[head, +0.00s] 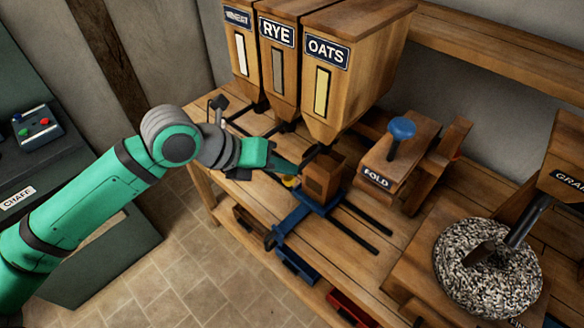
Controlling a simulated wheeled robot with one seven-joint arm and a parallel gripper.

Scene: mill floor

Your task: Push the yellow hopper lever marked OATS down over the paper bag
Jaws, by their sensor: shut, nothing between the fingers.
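The wooden hopper marked OATS (325,100) is the rightmost of three and has a tall yellowish window. A brown paper bag (321,182) stands upright just under its spout, on a blue carriage (290,222). A small yellow piece (291,182), which looks like the end of the OATS lever, shows to the left of the bag. The rest of the lever is hidden. My gripper (293,168) is shut and empty, just above the yellow piece and left of the bag. I cannot tell whether it touches the yellow piece.
The RYE (279,70) and WHEAT (240,60) hoppers stand left of OATS. A wooden FOLD press (400,165) with a blue knob is right of the bag. Dark rails (360,232) run along the bench. A grain-filled round pan (470,280) is at the lower right.

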